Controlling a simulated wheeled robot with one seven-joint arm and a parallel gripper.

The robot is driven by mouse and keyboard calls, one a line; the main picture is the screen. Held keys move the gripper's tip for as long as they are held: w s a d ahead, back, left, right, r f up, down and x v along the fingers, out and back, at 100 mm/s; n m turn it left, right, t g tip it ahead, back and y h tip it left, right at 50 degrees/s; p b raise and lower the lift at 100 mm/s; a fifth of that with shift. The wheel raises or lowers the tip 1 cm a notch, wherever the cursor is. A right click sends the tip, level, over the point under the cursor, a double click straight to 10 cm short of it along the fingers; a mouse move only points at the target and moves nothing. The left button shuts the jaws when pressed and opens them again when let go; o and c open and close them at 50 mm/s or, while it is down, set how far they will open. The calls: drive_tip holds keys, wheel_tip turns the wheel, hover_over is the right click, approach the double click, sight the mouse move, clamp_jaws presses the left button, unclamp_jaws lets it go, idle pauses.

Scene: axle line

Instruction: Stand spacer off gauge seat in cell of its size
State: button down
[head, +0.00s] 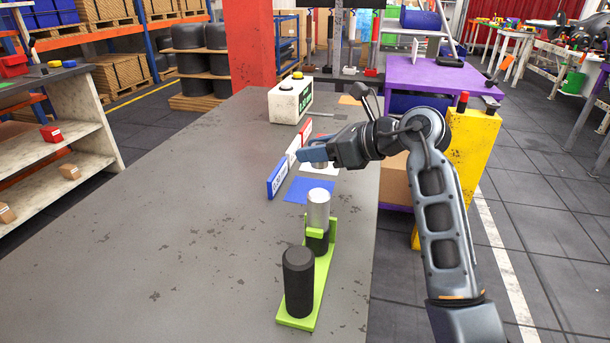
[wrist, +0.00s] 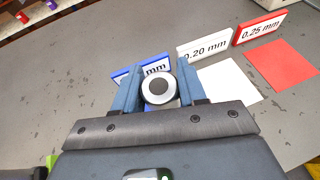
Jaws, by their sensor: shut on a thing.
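My gripper (head: 313,155) is shut on the spacer (wrist: 158,88), a round piece with a pale ring face and dark centre, seen end-on between the fingers in the wrist view. It is held above the table, near the blue and white cells. The blue cell mat (head: 308,190) has a blue sign (head: 277,177), partly hidden by the spacer in the wrist view. The white mat (wrist: 228,82) has a 0.20 mm sign (wrist: 205,47), the red mat (wrist: 283,66) a 0.25 mm sign (wrist: 259,29). The green gauge (head: 325,270) carries a black cylinder (head: 298,282) and a silver-topped one (head: 318,208).
A white box with a yellow button (head: 290,100) stands at the far end of the grey table (head: 170,230). The table's left side is clear. A yellow cabinet (head: 470,145) and purple table (head: 425,80) stand beyond the right edge.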

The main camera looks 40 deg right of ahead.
sight(307, 190)
drive_tip(key=shift+w+a+f, duration=0.1)
drive_tip(key=shift+a+f, duration=0.25)
drive_tip(key=shift+a, duration=0.2)
drive_tip(key=shift+w+a+f, duration=0.1)
drive_tip(key=shift+a+f, duration=0.25)
drive_tip(key=shift+a, duration=0.2)
drive_tip(key=shift+f, duration=1.95)
drive_tip(key=c, duration=0.6)
unclamp_jaws()
drive_tip(key=shift+f, duration=0.15)
drive_tip(key=shift+r, duration=0.2)
drive_tip(key=v, duration=1.2)
drive_tip(key=shift+s+f, duration=0.1)
